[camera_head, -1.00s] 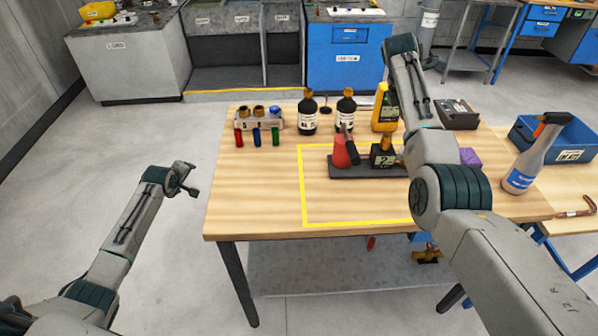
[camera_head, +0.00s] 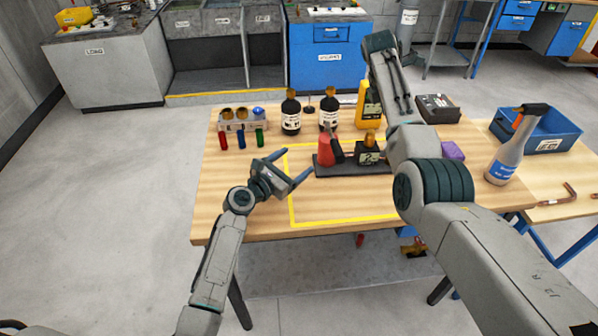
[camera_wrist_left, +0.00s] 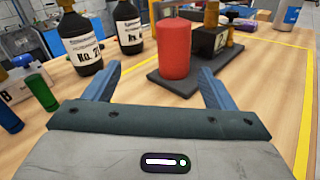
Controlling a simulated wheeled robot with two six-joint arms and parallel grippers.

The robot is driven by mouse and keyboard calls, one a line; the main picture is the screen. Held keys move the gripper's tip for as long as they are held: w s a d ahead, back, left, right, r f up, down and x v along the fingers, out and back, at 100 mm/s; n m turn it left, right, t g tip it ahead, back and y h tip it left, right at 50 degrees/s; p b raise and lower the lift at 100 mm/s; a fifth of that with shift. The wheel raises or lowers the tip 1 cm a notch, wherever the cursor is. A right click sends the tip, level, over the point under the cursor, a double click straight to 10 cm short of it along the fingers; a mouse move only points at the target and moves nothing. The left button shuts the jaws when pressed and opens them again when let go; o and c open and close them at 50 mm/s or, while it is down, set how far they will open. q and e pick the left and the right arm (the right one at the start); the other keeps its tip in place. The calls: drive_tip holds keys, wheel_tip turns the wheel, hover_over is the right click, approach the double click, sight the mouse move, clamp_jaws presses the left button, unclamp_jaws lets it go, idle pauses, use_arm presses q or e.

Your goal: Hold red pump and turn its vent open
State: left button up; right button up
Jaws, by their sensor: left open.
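The red pump (camera_head: 325,150) stands upright on a dark base plate (camera_head: 350,172) on the wooden table, with a black part along its right side. The vent cannot be made out. My right arm crosses the right side; its gripper does not show.
A block with a number plate (camera_head: 368,156) shares the base plate. Two dark bottles (camera_head: 291,117) and a rack (camera_head: 241,122) with coloured tubes stand behind to the left. A yellow meter (camera_head: 366,108) stands behind. The table's front left is clear inside the yellow outline (camera_head: 345,220).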

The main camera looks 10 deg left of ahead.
sight(322, 153)
use_arm(q)
drive_tip(key=shift+s+d+f+n, duration=0.3)
drive_tip(key=shift+d+f+n, duration=0.1)
drive_tip(key=shift+d, duration=0.1)
drive_tip(key=shift+s+d+f+n, duration=0.3)
drive_tip(key=shift+d+n, duration=0.1)
drive_tip(key=shift+d, duration=0.1)
drive_tip(key=shift+w+d+f, duration=0.1)
drive_tip(key=shift+w+d, duration=0.1)
drive_tip(key=shift+d, duration=0.05)
drive_tip(key=x, duration=1)
drive_tip(key=shift+w, duration=0.15)
